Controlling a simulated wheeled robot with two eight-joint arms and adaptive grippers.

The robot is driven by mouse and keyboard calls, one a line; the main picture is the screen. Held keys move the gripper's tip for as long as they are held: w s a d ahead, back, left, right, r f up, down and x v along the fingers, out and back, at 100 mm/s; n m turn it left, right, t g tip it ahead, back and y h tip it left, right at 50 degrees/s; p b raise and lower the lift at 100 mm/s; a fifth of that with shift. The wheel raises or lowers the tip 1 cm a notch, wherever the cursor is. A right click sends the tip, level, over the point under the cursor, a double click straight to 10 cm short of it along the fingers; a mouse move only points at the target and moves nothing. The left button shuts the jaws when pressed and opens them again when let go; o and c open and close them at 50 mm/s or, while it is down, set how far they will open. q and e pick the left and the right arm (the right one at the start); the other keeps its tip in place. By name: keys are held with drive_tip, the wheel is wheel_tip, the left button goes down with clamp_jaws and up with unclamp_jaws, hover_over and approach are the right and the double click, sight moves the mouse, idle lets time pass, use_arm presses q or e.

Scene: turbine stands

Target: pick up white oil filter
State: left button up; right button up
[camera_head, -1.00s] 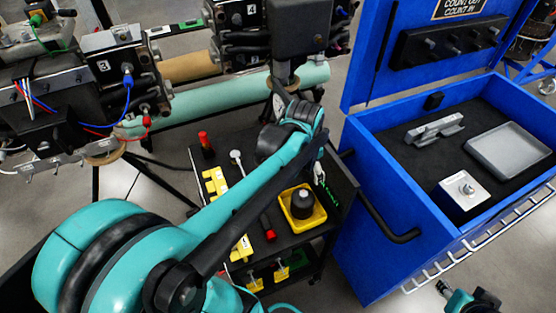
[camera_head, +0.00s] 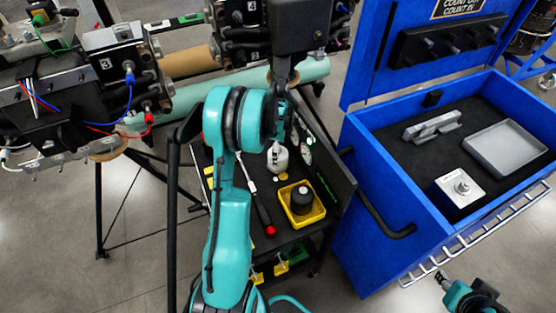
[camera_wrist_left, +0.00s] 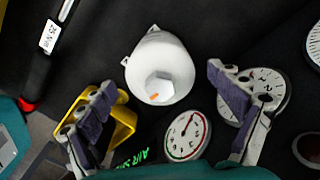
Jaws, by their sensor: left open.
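The white oil filter (camera_head: 277,157) stands on the black top of a small cart in the head view. In the left wrist view the filter (camera_wrist_left: 158,68) shows its hexagonal end with an orange mark. My left gripper (camera_wrist_left: 160,82) is open, one finger to each side of the filter's near end, with gaps on both sides and nothing held. In the head view my left arm hides most of that gripper. Part of my right arm's end (camera_head: 468,296) shows at the lower right; its jaws are too unclear to read.
A yellow tray (camera_head: 290,218) with a black part stands near the filter. Dial gauges (camera_wrist_left: 187,135) lie close to my left fingers. A red-tipped tool (camera_head: 262,211) lies left of the tray. The blue cabinet (camera_head: 375,190) stands right of the cart.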

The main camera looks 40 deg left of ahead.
use_arm(q)
wheel_tip(320, 180, down, 4)
drive_tip(key=shift+b, duration=0.7)
drive_tip(key=shift+f, duration=0.4)
drive_tip(key=shift+r, duration=0.1)
drive_tip(key=shift+c, duration=1.3)
drive_tip(key=c, duration=1.5)
drive_tip(key=shift+c, duration=0.2)
drive_tip(key=shift+r, duration=0.15)
wheel_tip(320, 180, up, 10)
drive_tip(key=p, duration=0.2)
drive_tip(key=shift+p, duration=0.35)
